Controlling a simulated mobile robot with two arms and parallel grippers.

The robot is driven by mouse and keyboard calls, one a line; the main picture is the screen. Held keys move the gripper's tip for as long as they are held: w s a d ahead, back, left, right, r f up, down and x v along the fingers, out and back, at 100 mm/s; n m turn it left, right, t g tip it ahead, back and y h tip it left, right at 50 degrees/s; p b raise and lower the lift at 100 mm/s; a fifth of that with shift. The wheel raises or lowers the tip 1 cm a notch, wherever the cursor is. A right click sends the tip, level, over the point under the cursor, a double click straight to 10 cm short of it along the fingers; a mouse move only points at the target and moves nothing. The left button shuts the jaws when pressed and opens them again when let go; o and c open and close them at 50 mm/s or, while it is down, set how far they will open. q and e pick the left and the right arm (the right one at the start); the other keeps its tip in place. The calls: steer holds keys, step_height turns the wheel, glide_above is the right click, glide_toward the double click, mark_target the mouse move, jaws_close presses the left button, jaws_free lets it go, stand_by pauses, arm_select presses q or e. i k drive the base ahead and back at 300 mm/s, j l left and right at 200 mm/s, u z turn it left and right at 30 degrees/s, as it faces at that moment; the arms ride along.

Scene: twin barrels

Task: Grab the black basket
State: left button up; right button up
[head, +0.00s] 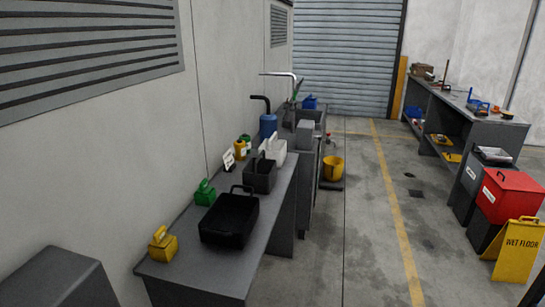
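The black basket (229,220) is an open-topped rectangular tub with a raised handle at its far end. It sits upright on the grey bench (268,235) at the left, towards the near end. Its inside is dark, so I cannot tell whether anything lies in it. A dark grey caddy (260,180) with a handle stands just behind it. Neither of my grippers shows in the head view.
A yellow item (162,246) and a green item (205,193) flank the basket on the bench's wall side. A yellow bucket (333,170) stands beyond. Red box (508,195) and wet floor sign (516,250) are right. The middle floor is clear.

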mark_target(260, 170)
steer(key=u, duration=0.6)
steer(key=i+l+u, duration=0.4)
steer(key=l+u, duration=0.25)
steer(key=i+l+u, duration=0.15)
steer(key=l+u, duration=0.15)
steer(key=l, duration=0.2)
